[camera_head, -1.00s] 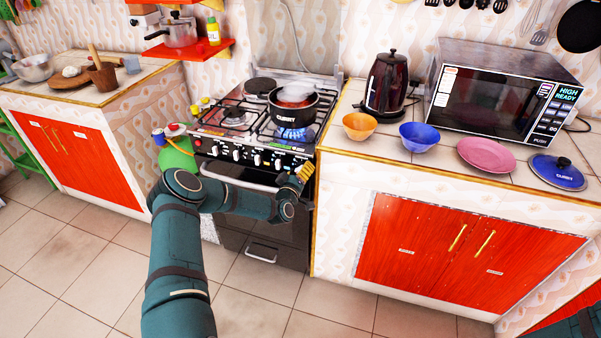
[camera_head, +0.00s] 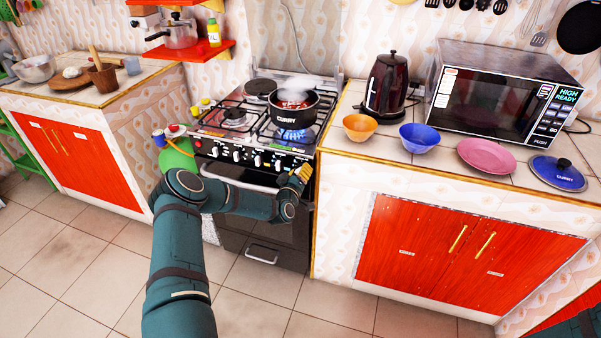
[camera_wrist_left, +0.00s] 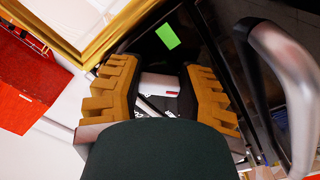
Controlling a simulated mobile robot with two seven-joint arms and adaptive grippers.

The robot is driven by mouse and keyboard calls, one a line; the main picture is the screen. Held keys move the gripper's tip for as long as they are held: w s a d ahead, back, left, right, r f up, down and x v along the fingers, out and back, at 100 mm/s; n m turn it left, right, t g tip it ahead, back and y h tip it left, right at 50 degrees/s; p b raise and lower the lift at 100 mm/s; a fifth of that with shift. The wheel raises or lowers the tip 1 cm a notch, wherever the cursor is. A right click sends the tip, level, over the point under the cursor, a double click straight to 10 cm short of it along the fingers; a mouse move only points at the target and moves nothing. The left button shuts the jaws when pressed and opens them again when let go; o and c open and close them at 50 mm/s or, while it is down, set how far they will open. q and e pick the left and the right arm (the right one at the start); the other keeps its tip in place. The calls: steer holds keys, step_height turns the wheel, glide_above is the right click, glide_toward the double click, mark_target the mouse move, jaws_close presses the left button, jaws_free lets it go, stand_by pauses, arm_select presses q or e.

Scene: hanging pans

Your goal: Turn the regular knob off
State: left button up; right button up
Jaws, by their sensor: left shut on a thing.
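The stove's front panel (camera_head: 225,149) carries a row of white knobs. My left gripper (camera_head: 301,172), with yellow ridged fingers, is at the right end of this row. In the left wrist view its fingers (camera_wrist_left: 158,85) are closed on a white knob (camera_wrist_left: 160,83) with a red mark on its face. In the head view the gripper hides this knob. My right gripper is out of view.
The oven handle (camera_head: 238,180) runs below the panel, close to my left arm. A counter with an orange bowl (camera_head: 360,127) and a kettle (camera_head: 387,83) adjoins the stove on the right. A green gas cylinder (camera_head: 178,156) stands left of the stove. The floor in front is clear.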

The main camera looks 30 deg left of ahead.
arm_select(q)
steer(key=m+b, duration=0.1)
steer(key=m, duration=0.2)
steer(key=shift+w, duration=0.1)
steer(key=m+b, duration=0.1)
steer(key=m, duration=0.6)
steer(key=shift+a+m+b, duration=0.15)
steer(key=shift+m+b, duration=0.15)
steer(key=shift+b, duration=0.05)
steer(key=m, duration=0.3)
steer(key=shift+a+m, duration=0.1)
steer(key=shift+m, duration=0.2)
steer(key=m, duration=0.4)
steer(key=shift+r+m, duration=0.1)
steer(key=shift+m, duration=0.2)
steer(key=m, duration=0.4)
steer(key=shift+a+r, duration=0.1)
steer(key=shift+a, duration=0.05)
steer(key=shift+r+m, duration=0.1)
steer(key=shift+m, duration=1.7)
steer(key=shift+a, duration=0.1)
